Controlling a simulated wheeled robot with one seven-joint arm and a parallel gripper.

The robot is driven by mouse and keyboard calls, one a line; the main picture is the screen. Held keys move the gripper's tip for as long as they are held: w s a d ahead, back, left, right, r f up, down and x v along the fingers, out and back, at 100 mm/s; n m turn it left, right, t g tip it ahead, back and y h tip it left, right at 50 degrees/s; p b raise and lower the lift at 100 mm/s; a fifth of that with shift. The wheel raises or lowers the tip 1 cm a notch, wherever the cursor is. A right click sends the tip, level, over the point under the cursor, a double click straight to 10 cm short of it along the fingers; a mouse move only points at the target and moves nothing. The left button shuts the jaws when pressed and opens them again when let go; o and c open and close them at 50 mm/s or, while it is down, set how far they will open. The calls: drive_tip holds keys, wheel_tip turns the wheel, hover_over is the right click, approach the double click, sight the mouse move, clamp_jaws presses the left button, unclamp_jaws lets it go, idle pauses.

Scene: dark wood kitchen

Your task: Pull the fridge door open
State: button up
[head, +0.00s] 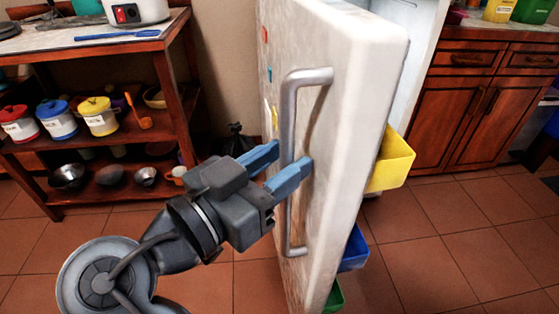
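The white fridge door (355,95) stands open in the middle of the head view, swung out toward me. Its inner side carries a yellow bin (392,160), a blue bin (354,250) and a green bin (334,298). The grey vertical handle (289,110) is on the door's outer face. My gripper (276,168) is at the handle's middle, with one blue finger on each side of the bar. The fingers are apart; whether they press on the bar is hard to see. Part of the pale fridge body (415,60) shows behind the door.
A wooden shelf (175,85) with pots, lidded jars and bowls stands on the left. Dark wood cabinets (470,110) with a counter are on the right. A dark bag (237,140) sits by the back wall. Tiled floor (440,260) is clear at the right front.

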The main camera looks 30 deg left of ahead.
drive_tip(key=shift+s, duration=0.15)
drive_tip(key=v, duration=0.7)
drive_tip(key=shift+s+p, duration=0.3)
drive_tip(key=shift+a, duration=0.1)
